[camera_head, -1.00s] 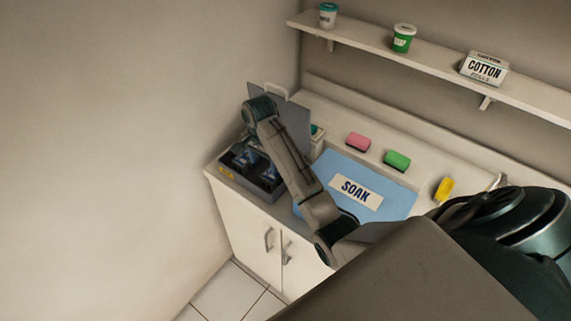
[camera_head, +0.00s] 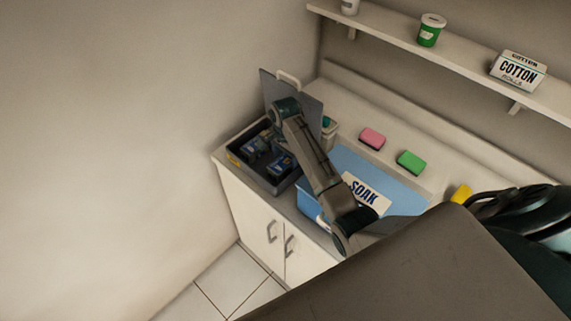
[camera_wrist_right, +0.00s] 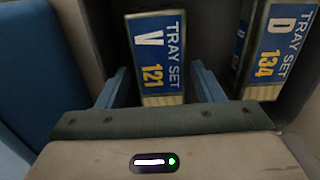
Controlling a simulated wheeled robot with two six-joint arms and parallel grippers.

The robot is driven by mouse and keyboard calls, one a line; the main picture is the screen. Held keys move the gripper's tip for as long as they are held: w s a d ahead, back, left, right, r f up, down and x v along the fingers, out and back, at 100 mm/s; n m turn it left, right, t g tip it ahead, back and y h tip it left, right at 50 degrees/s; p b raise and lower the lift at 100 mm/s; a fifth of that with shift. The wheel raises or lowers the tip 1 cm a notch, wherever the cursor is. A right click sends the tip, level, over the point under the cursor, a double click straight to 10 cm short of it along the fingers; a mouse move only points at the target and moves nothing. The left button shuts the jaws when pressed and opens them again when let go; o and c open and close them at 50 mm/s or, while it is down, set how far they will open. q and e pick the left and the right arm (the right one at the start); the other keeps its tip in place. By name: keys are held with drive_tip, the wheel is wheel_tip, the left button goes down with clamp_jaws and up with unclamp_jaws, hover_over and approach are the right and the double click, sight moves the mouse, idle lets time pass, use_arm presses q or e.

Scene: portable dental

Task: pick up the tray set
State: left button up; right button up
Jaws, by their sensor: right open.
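A blue-and-white tray set marked V 121 (camera_wrist_right: 153,60) stands in an open dark case (camera_head: 234,156) at the counter's left end. It also shows in the head view (camera_head: 281,165), partly under my wrist. A second tray set, marked D 134 (camera_wrist_right: 270,55), stands apart from it in the case; it shows at the left in the head view (camera_head: 257,147). My right gripper (camera_wrist_right: 160,72) is open, with one blue finger on each side of V 121. A gap shows beside each finger, so it is not gripped. My left gripper is out of view.
The case's raised lid (camera_head: 312,104) stands behind my right wrist. A blue SOAK tub (camera_head: 402,189) is right of the case, under my forearm. Pink (camera_head: 372,138) and green (camera_head: 411,162) sponges lie behind it. A shelf (camera_head: 440,58) runs above the counter.

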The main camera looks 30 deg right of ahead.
drive_tip(key=shift+a+f, duration=0.1)
drive_tip(key=shift+f, duration=1.05)
drive_tip(key=c, duration=0.9)
drive_tip(key=shift+r, duration=0.15)
